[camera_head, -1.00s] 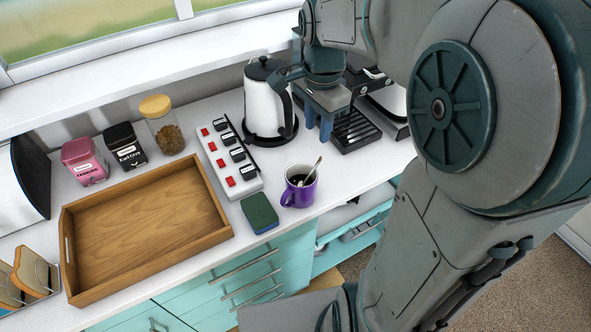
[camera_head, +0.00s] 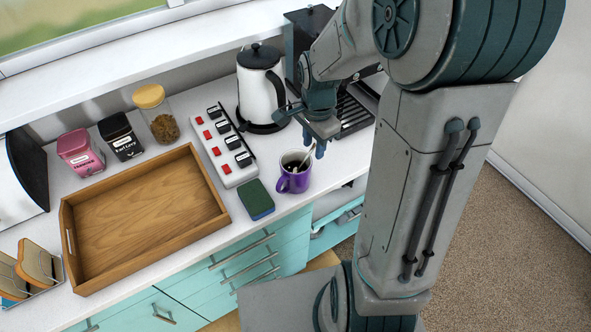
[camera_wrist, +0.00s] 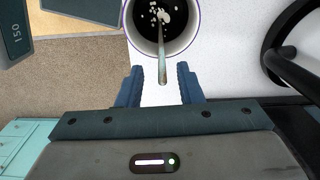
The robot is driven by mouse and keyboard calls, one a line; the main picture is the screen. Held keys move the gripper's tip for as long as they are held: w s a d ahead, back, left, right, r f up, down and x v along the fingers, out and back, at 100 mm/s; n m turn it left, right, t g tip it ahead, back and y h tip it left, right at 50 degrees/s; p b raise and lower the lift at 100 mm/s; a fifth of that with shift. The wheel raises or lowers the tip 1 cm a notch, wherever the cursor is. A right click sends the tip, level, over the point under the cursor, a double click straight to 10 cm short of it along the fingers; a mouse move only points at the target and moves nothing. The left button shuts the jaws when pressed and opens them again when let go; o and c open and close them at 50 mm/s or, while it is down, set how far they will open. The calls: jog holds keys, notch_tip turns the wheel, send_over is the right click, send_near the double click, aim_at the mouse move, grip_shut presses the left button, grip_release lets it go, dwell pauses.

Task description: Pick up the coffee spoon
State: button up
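The coffee spoon (camera_head: 308,156) leans in a purple mug (camera_head: 294,180) near the counter's front edge, its handle sticking up over the rim. In the wrist view the spoon (camera_wrist: 162,62) points down from dark liquid with pale bits in the mug (camera_wrist: 194,44) toward the space between my fingers. My gripper (camera_head: 313,145) is above and beside the mug. In the wrist view my gripper (camera_wrist: 159,86) is open, with blue fingers on either side of the spoon's handle end. The spoon seems untouched; the exact height between them is hard to tell.
A green sponge (camera_head: 257,199) lies left of the mug. A power strip (camera_head: 224,147), a white kettle (camera_head: 260,87) and a coffee machine (camera_head: 352,110) stand behind. A wooden tray (camera_head: 146,218) takes up the left counter. My arm hides the right side.

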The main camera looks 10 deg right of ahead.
grip_shut()
jog(key=shift+r, duration=0.1)
